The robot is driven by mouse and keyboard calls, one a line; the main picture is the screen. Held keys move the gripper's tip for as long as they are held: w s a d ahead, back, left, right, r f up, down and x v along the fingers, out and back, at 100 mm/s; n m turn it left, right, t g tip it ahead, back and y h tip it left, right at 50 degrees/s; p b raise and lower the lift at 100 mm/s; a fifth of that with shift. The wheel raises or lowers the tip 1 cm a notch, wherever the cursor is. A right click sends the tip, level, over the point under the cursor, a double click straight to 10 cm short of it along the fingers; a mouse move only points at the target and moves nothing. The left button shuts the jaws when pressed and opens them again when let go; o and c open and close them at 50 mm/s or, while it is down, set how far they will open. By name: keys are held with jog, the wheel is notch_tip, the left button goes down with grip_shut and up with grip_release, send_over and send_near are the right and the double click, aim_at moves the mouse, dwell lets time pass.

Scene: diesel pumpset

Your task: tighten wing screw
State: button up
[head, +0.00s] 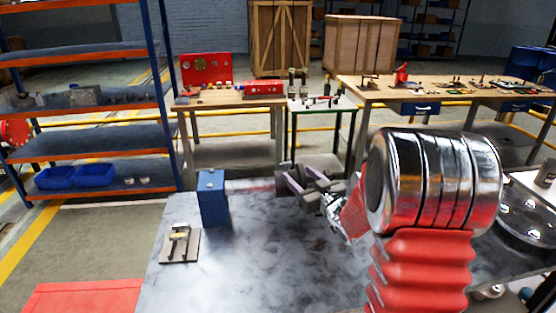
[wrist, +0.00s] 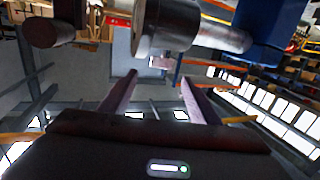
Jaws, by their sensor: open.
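My gripper (head: 302,182) is open over the bench, right of a blue block (head: 212,198). In the wrist view its two fingers (wrist: 158,78) are spread with nothing between them. Beyond the fingertips is a silver cylinder (wrist: 168,28) with a thinner shaft running right towards a blue body (wrist: 268,30). A small pale piece (wrist: 161,62) shows under the cylinder, apart from the fingers. I cannot make out the wing screw for certain; my gripper and arm hide that part of the bench in the head view.
A small fixture on a plate (head: 179,247) stands at the bench's left edge. The mottled grey bench top (head: 255,260) is clear at front centre. A dark cylinder (wrist: 52,30) is at left in the wrist view. Shelving (head: 85,100) and tool tables (head: 235,99) stand behind.

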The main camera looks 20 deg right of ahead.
aim_at(285, 167)
jog(key=shift+d+f+t+y, duration=0.15)
jog(key=shift+f+t+y, duration=0.15)
jog(key=shift+f, duration=0.15)
jog(key=shift+w, duration=0.1)
jog(key=w, duration=0.4)
jog(key=w+a, duration=0.1)
jog(key=w, duration=0.4)
jog(key=w+a, duration=0.1)
jog(key=w, duration=0.3)
jog(key=shift+w+a, duration=0.15)
jog(key=shift+w, duration=0.1)
jog(key=shift+c, duration=0.5)
jog(key=c, duration=1)
